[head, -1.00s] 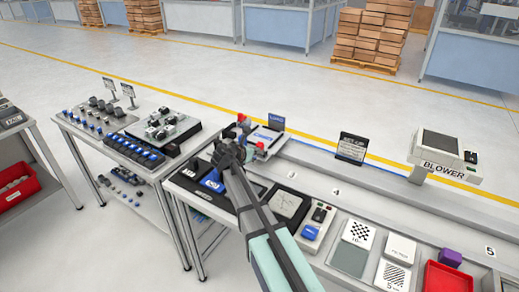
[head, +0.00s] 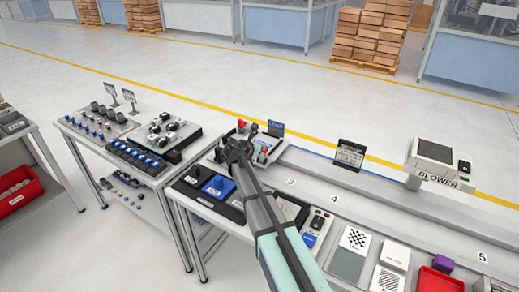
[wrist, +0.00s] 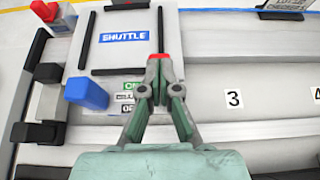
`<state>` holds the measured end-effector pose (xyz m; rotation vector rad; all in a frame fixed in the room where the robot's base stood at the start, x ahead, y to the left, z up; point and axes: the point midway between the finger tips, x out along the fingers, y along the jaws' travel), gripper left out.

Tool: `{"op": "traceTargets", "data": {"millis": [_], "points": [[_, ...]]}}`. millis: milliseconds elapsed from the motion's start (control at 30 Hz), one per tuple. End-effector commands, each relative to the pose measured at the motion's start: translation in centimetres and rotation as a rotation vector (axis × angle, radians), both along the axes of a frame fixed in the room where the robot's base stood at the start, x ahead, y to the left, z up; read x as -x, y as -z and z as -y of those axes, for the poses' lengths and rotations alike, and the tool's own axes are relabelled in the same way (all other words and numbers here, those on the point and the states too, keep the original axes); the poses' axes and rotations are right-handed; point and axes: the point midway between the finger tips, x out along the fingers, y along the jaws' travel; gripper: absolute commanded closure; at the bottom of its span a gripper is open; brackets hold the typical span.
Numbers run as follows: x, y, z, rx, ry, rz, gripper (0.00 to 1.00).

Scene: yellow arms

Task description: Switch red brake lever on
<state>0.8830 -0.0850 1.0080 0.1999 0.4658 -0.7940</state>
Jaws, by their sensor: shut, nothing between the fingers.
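The shuttle fixture (wrist: 112,54) is a pale plate with black bars and a blue SHUTTLE label. A green ON label (wrist: 129,86) and a dark label below it sit at its near edge, partly covered by my gripper (wrist: 159,60). My gripper's fingers are together over this near edge; it also shows in the head view (head: 237,148). A small reddish patch shows at the fingertips; I cannot tell whether it is the red brake lever. A red block-like part (wrist: 45,11) stands at the upper left, apart from my gripper; it also shows in the head view (head: 241,124).
A blue block (wrist: 86,92) stands left of the fingers, near black blocks (wrist: 40,132). A blue sign (head: 276,128) stands behind the fixture. The pale rail right of my gripper, with its 3 marker (wrist: 233,98), is largely clear.

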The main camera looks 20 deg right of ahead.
Motion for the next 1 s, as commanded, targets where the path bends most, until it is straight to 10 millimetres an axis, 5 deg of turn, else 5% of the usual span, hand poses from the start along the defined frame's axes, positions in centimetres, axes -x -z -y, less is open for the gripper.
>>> {"op": "traceTargets", "data": {"millis": [733, 1000], "points": [[-0.3, -0.1, 0.3, 0.001, 0.0, 0.001, 1.0], [1.4, -1.3, -1.0, 0.001, 0.0, 0.001, 1.0]]}}
